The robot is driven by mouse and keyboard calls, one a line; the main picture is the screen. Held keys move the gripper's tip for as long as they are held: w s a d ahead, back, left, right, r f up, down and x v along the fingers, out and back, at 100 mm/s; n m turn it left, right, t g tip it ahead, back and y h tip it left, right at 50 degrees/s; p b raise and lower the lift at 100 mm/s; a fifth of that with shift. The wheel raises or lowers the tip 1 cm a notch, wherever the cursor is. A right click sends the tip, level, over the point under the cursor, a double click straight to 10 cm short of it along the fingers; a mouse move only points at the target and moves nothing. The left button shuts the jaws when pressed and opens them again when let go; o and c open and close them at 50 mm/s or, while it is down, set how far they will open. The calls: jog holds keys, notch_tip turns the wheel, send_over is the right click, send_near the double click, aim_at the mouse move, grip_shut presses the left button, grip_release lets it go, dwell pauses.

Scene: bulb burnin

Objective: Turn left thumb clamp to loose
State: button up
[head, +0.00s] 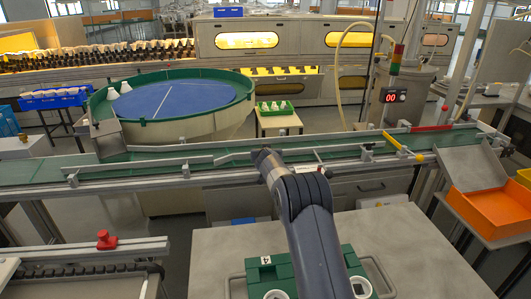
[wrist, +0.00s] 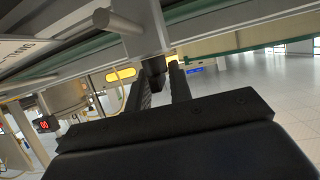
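A dark knob, which looks like the thumb clamp (wrist: 154,66), hangs at the end of a grey bracket just ahead of my fingertips in the wrist view. My gripper (wrist: 160,82) points at it with its two black fingers apart. A narrow gap shows between the knob and the right finger; whether the left finger touches it I cannot tell. In the head view my gripper (head: 263,157) is at the guide rail of the conveyor (head: 215,165), and my arm hides the clamp there. The knob's loose or tight setting cannot be read.
More brackets stand along the rail, one at the left (head: 72,180) and one at the right (head: 366,154). A green turntable with a blue top (head: 190,97) lies behind the conveyor. An orange bin (head: 490,208) is at the right. A green fixture (head: 270,272) sits on the near table.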

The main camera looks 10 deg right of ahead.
jog(key=shift+o, duration=1)
jog(key=shift+b+v, duration=0.85)
jog(key=shift+b, duration=0.2)
jog(key=b+v, duration=0.5)
jog(key=v, duration=0.4)
jog(key=p+x, duration=0.6)
jog(key=x, duration=0.3)
jog(key=shift+w, duration=0.25)
jog(key=shift+w+d+f+p, duration=0.1)
jog(key=shift+w+f+p, duration=0.25)
jog(key=shift+w+p, duration=0.2)
